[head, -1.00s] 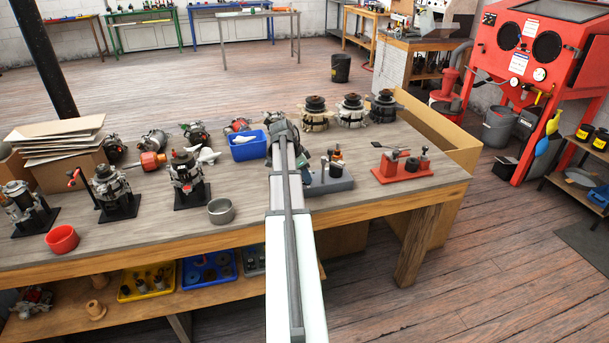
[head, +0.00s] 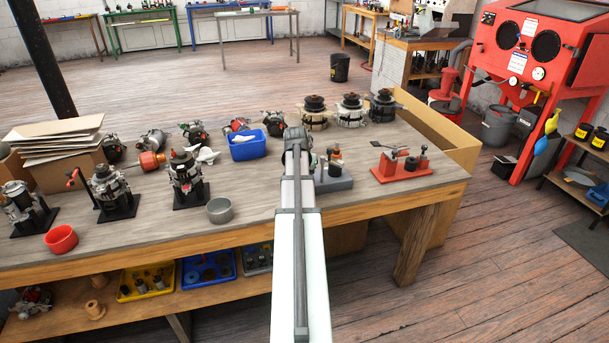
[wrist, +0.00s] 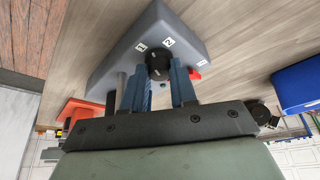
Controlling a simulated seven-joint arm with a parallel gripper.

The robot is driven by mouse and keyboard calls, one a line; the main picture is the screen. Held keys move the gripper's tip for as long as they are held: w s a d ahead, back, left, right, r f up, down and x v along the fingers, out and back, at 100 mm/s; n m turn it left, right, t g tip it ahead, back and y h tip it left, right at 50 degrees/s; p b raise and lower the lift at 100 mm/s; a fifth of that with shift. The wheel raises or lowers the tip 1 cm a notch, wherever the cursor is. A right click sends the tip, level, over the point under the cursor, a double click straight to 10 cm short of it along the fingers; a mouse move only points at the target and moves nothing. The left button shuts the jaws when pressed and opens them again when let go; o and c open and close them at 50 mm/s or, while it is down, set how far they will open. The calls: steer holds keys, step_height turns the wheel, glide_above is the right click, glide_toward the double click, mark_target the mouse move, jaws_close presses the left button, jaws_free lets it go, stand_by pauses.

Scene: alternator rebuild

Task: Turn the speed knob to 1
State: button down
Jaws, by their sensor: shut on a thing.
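The speed knob (wrist: 158,64) is a round black knob on the sloped face of a grey unit (wrist: 125,50), seen in the wrist view. White labels marked 1 (wrist: 141,46) and 2 (wrist: 169,43) sit beside the knob. My gripper (wrist: 158,84) has its two blue-grey fingers on either side of the knob and is shut on it. In the head view the grey unit (head: 334,182) stands on the bench, partly hidden by my arm, which also covers the knob and fingers.
A red fixture (head: 402,168) stands right of the grey unit. A blue bin (head: 247,151) and a grey cup (head: 220,211) are to the left on the wooden bench (head: 262,190). Several alternators line the back. A small red part (wrist: 195,74) shows beside the right finger.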

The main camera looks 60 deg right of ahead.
steer(key=shift+s+n+t+y, duration=0.15)
steer(key=shift+n+t, duration=0.25)
steer(key=shift+n, duration=0.7)
steer(key=shift+n+t+y, duration=0.15)
steer(key=shift+n+t, duration=0.25)
steer(key=shift+n, duration=0.7)
steer(key=c, duration=0.9)
jaws_free()
steer(key=v, duration=1.3)
steer(key=shift+s+r, duration=0.15)
steer(key=shift+r, duration=0.25)
